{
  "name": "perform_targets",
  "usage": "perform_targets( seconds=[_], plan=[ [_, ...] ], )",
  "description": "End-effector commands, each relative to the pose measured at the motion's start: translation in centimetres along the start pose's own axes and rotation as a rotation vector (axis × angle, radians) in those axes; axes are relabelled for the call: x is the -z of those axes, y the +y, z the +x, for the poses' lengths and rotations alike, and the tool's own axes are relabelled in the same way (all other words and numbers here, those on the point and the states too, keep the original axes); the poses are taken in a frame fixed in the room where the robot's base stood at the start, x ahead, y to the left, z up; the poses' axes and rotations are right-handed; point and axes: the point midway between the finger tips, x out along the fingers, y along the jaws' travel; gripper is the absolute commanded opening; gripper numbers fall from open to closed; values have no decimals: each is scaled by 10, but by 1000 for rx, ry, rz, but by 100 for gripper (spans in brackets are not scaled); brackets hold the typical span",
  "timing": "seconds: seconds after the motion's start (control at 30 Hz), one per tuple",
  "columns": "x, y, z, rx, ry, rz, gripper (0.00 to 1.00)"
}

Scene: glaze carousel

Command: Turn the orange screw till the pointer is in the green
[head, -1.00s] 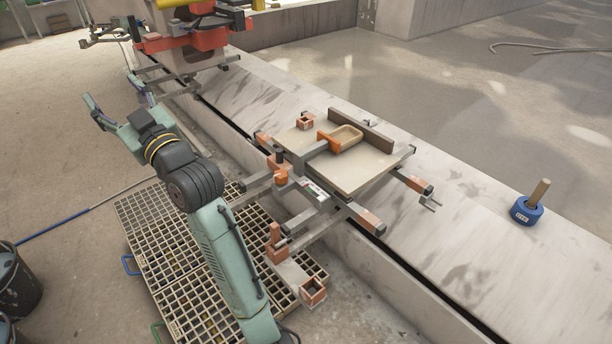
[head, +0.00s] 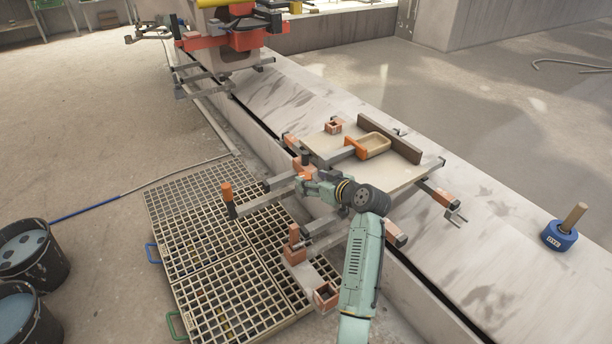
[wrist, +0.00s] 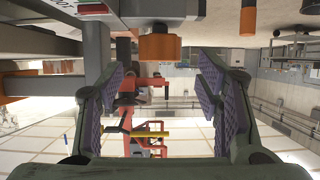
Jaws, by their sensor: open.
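An orange screw head (wrist: 160,47) with a grey stub shows above the middle in the wrist view. My gripper (wrist: 165,88) is open there, its two dark-padded fingers wide apart. The screw head appears just beyond the fingertips, between their lines and towards the top; I cannot see contact. A small red-and-white scale plate (wrist: 94,8) is cut by the top edge; its pointer cannot be read. In the head view my gripper (head: 307,186) is at the near-left side of the table's grey frame and hides the screw and the scale.
A copper-coloured square socket (head: 326,295) is at front. Grating (head: 195,245) covers the floor at left.

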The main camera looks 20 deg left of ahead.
Motion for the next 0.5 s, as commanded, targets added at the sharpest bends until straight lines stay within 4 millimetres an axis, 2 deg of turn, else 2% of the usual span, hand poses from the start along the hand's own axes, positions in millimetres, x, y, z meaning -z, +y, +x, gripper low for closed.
perform_targets(
  seconds=[0.03, 0.2, 0.33, 0.5],
  plan=[
    [1, -1, 10, 4, -1, 0, 59],
    [1, -1, 37, 2, 0, -1, 59],
    [1, 0, 49, 1, 1, 0, 59],
    [1, 0, 54, -1, 1, -1, 59]
  ],
)
